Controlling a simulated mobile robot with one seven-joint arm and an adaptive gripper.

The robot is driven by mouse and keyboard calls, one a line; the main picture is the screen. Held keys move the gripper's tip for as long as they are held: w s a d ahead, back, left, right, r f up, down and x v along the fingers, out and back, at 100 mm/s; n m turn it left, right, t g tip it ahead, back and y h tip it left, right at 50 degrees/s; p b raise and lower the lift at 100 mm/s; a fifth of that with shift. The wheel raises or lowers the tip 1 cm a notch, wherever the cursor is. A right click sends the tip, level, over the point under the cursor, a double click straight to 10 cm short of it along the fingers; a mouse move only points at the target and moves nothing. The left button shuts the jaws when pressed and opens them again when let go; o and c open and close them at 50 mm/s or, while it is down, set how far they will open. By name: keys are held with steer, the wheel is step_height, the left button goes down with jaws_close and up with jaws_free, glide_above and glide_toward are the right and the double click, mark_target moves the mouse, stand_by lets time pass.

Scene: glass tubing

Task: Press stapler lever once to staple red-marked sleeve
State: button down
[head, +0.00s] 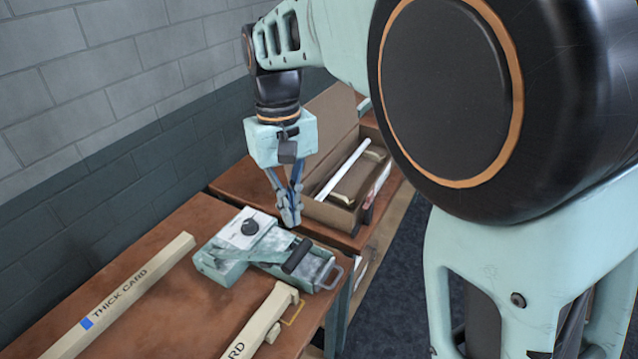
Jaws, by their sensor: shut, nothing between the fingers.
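The stapler (228,268) is a worn pale-teal device on the brown bench. It has a white plate with a black knob (250,227) on top. A black bar (297,256), which looks like its lever, sits toward its right end, near a grey metal loop. My gripper (290,217) points down just behind the stapler, with its blue-grey fingers shut and empty. It appears apart from the black bar, but the exact gap cannot be told. No red mark shows on any sleeve in view.
Another beige piece (262,322), lettering ending in "RD", lies in front of the stapler, cut off below. An open brown box (325,215) behind holds a white tube (342,168). A brick wall borders the left.

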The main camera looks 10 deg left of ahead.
mark_target(296, 255)
steer(key=shift+s+f, duration=0.1)
steer(key=shift+f, duration=0.05)
steer(key=f+b, duration=0.6)
steer(key=shift+s+d+f+b, duration=0.25)
steer(key=shift+s+f+b, duration=0.05)
steer(key=shift+f+b, duration=0.1)
stand_by(0.4)
steer(key=shift+f+b, duration=1.25)
steer(key=shift+f, duration=1)
steer(key=shift+r, duration=0.1)
